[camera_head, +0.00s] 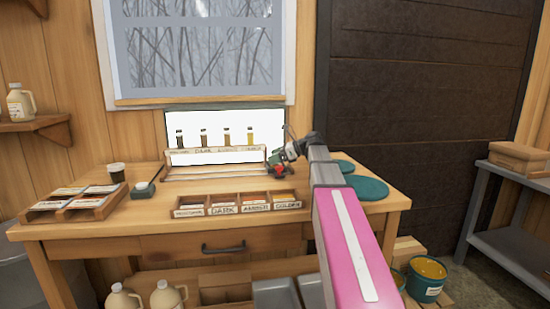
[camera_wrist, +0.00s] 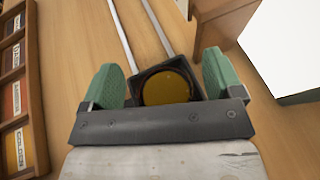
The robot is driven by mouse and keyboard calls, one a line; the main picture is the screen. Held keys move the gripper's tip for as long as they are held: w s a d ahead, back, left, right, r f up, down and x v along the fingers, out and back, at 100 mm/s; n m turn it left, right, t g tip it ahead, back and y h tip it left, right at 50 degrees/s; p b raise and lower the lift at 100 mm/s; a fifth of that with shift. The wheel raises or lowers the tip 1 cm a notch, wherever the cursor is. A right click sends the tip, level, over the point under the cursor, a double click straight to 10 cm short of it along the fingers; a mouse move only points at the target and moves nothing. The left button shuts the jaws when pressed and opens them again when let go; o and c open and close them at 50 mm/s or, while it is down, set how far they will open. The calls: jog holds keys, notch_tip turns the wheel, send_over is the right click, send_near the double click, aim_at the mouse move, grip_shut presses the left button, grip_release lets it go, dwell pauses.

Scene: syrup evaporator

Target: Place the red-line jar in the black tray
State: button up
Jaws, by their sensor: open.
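My gripper (camera_wrist: 162,78) is open in the wrist view, its two green finger pads apart. Between and just beyond them is a round amber jar or disc (camera_wrist: 172,90), seen from above, within a square black tray (camera_wrist: 148,72). The pads look clear of it. No red line shows from this angle, so I cannot tell for sure that it is the red-line jar. In the head view my gripper (camera_head: 280,165) is low over the right back of the table, by a small red patch. My wrist and arm hide part of that spot.
A label box (camera_head: 238,204) with several compartments stands at the table's front. Several sample bottles (camera_head: 226,137) stand on a lit rack behind. Card trays (camera_head: 80,203), a dark cup (camera_head: 116,172) and a small dark box (camera_head: 143,190) are at left. Teal round pads (camera_head: 366,187) lie right.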

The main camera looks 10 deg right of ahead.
jog(key=shift+r, duration=0.15)
jog(key=v, duration=1.2)
dwell(1.0)
